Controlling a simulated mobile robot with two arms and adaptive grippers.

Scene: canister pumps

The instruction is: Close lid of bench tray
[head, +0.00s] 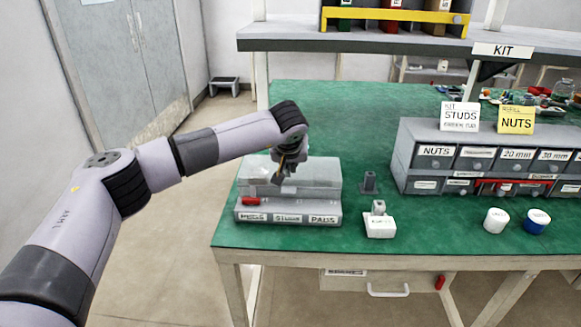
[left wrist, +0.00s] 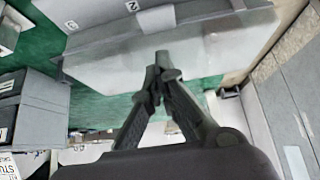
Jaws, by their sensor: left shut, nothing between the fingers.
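The bench tray (head: 288,218) is a grey box with labelled compartments on its front, at the left of the green bench. Its translucent lid (head: 318,174) appears raised above the tray's back; its exact angle is hard to tell. In the left wrist view the lid (left wrist: 215,55) is a cloudy panel across the upper part. My left gripper (head: 279,179) is at the lid in the head view, fingers pointing down. In the left wrist view its fingertips (left wrist: 163,65) are together and empty, overlapping the panel; contact cannot be told. My right gripper is not in view.
A red piece (head: 250,201) sits at the tray's front left. A white block (head: 380,227) and a small grey fixture (head: 369,182) stand right of the tray. A grey drawer cabinet (head: 480,160) and two round tubs (head: 496,221) are farther right. A shelf (head: 400,42) spans the back.

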